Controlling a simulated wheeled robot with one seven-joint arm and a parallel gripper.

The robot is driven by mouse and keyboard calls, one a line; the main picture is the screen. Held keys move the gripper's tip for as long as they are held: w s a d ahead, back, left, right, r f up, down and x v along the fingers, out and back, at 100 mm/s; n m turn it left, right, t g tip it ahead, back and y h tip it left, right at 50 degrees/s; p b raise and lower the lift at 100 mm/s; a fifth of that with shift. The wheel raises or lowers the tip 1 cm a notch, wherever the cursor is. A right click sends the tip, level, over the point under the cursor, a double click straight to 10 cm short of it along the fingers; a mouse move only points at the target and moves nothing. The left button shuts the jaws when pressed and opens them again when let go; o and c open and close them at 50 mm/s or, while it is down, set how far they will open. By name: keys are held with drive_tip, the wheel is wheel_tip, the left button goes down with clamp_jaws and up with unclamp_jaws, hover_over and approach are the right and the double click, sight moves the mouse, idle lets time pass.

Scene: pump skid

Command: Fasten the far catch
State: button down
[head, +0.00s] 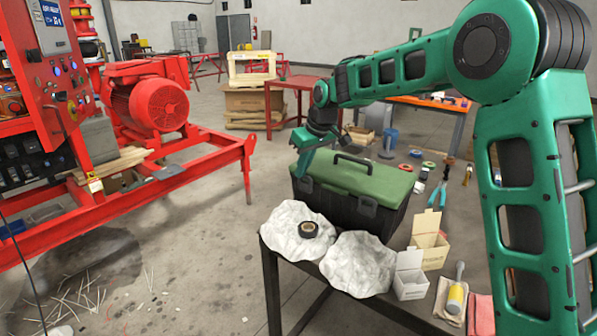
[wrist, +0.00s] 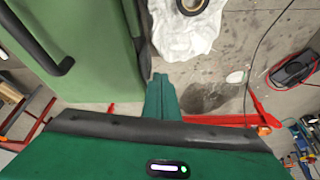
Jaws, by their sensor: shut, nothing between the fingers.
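A toolbox with a green lid (head: 357,177) and a dark body (head: 335,206) stands on the table in the head view. The lid looks down on the body. Two dark catches are on its front: the farther one (head: 305,184) at the left and the nearer one (head: 367,206) at the right. I cannot tell whether either is fastened. My gripper (head: 300,173) is shut and empty, pointing down just above the farther catch; contact is unclear. In the wrist view the shut fingers (wrist: 158,80) lie beside the edge of the green lid (wrist: 80,60). The catch is hidden there.
White cloths (head: 358,263) and a black tape roll (head: 308,229) lie in front of the toolbox. The red pump skid (head: 160,105) stands at the left, across open floor.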

drive_tip(key=a+v, duration=0.1)
drive_tip(key=v, duration=1.1)
drive_tip(key=shift+a, duration=0.2)
drive_tip(key=shift+s+r, duration=0.1)
